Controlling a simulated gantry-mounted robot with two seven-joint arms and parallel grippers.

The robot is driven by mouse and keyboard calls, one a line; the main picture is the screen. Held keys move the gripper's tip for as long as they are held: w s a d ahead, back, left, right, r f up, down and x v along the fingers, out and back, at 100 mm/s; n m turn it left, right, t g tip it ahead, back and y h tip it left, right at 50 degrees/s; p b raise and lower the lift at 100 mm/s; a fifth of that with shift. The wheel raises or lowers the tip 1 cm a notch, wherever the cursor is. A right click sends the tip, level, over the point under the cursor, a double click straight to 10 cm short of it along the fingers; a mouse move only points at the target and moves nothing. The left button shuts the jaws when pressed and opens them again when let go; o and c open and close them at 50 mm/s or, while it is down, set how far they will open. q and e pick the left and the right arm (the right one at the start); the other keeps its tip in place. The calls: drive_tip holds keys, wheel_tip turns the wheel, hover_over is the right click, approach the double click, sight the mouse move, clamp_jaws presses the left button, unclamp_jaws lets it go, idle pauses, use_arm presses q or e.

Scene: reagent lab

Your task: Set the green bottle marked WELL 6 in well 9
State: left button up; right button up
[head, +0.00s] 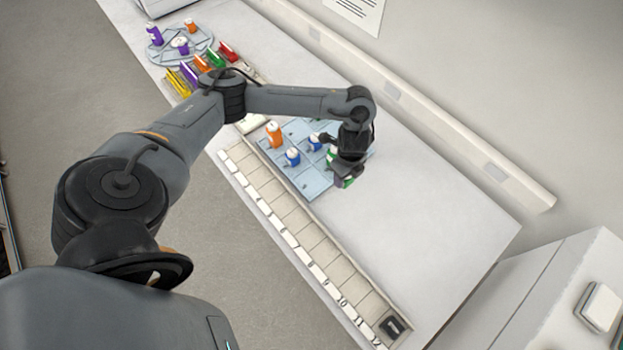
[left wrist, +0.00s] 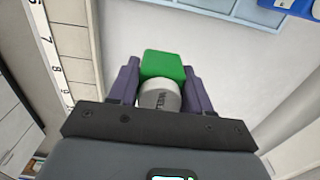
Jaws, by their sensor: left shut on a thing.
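My left gripper (head: 346,172) is shut on a green bottle (head: 348,182). In the left wrist view the green bottle (left wrist: 163,65) sits between the two purple-grey fingers (left wrist: 160,88). Its white cap faces the camera and bears lettering that starts like "WELL"; the number cannot be read. The gripper holds it near the right corner of the blue tray. The long row of wells (head: 300,222) runs along the table's front edge, with white number tabs. In the left wrist view the number strip (left wrist: 52,50) is at the left, with 7 and 8 legible. My right gripper is not in view.
The blue tray (head: 312,190) holds an orange bottle (head: 274,134), blue bottles (head: 293,156) and another green item partly hidden by my gripper. A dark block (head: 391,327) sits in the row's near end. Coloured racks and a round tray stand at the back left. The right tabletop is clear.

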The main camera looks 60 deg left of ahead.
use_arm(q)
drive_tip(key=b, duration=0.4)
approach(311, 181)
drive_tip(key=shift+w+d+f, duration=0.25)
drive_tip(key=shift+d+f, duration=0.05)
drive_tip(key=shift+d, duration=0.2)
drive_tip(key=shift+w+d+f, duration=0.25)
drive_tip(key=shift+d, duration=0.25)
drive_tip(key=shift+s+a+f, duration=0.2)
drive_tip(key=shift+s+a, duration=0.05)
drive_tip(key=shift+a, duration=0.2)
drive_tip(key=shift+s+a+f, duration=0.2)
drive_tip(key=shift+s+a, duration=0.05)
drive_tip(key=shift+a, duration=0.2)
drive_tip(key=shift+f+p, duration=0.3)
drive_tip(key=shift+f, duration=1.75)
drive_tip(key=shift+f, duration=0.1)
drive_tip(key=o, duration=1)
drive_tip(key=shift+o, duration=0.2)
